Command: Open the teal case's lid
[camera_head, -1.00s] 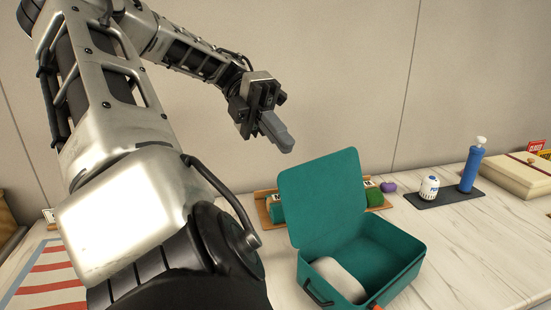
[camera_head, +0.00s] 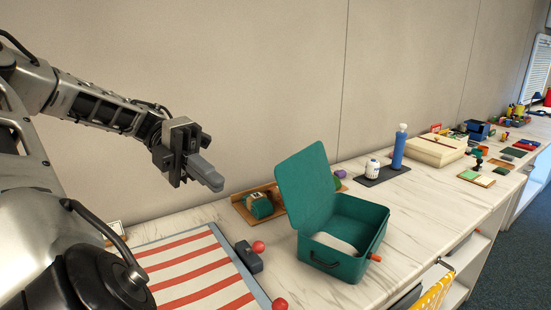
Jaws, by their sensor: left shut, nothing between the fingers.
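The teal case (camera_head: 343,268) stands on the white marbled counter with its lid (camera_head: 304,186) raised, tilted back and to the left. A pale rounded item (camera_head: 335,243) lies inside it. A dark handle (camera_head: 325,261) is on its front wall. My left gripper (camera_head: 213,180) is shut and empty, in the air above and to the left of the lid, apart from it. My right gripper is not in view.
A red-and-white striped mat (camera_head: 195,271) lies left of the case, with a dark block (camera_head: 248,256) and red balls beside it. A wooden tray (camera_head: 243,204) is behind. A blue bottle (camera_head: 399,148) and a beige box (camera_head: 437,150) stand farther right.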

